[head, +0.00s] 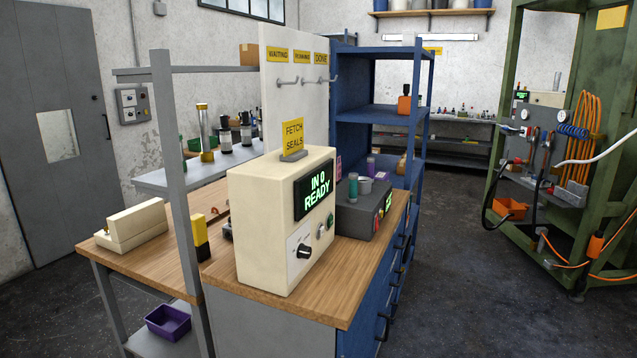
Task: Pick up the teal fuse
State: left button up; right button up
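A small teal cylinder (353,187), which looks like the teal fuse, stands upright at the dark grey box (366,217) with a green display on the wooden bench. The cream box reading "IN 0 READY" (280,220) stands in front and to the left of it. I cannot tell whether the cylinder's lower end sits in a socket. Neither of my grippers is in view.
A purple-topped cylinder (371,167) and a grey cup (365,185) are near the teal one. A blue shelf unit (382,112) rises behind the bench (338,310). A green machine frame (520,120) stands at right. Floor (465,260) between them is clear.

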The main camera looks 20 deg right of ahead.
aim_at(353, 178)
jog(key=i+l+u, duration=0.1)
jog(key=l, duration=0.35)
jog(key=i+l+u, duration=0.1)
jog(key=l, duration=0.3)
jog(key=i+l+u, duration=0.1)
jog(key=i+l, duration=0.15)
jog(key=l, duration=0.2)
jog(key=i+l+u, duration=0.1)
jog(key=l, duration=0.4)
jog(key=i+l+u, duration=0.1)
jog(key=l, duration=0.35)
